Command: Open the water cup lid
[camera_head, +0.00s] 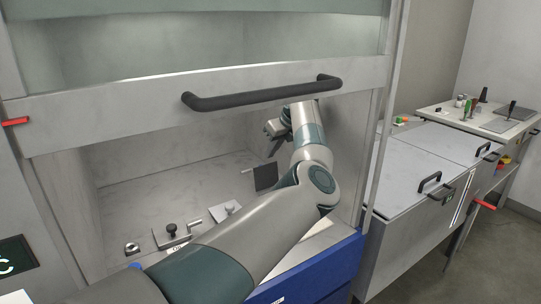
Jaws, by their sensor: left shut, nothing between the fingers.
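I cannot make out a water cup or its lid in the head view. My left arm reaches from the lower left into the hood. My left gripper (272,130) is beyond the hood's black handle bar, partly covered by my own wrist. It is small in the picture, and its fingers are shut and empty. It is above the hood's floor, up and to the right of the small metal fixtures. My right gripper is not in view.
The hood has a raised sash with a black handle (262,95). To the right are a grey cabinet (415,170) with black handles and a table (480,118) with small tools.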

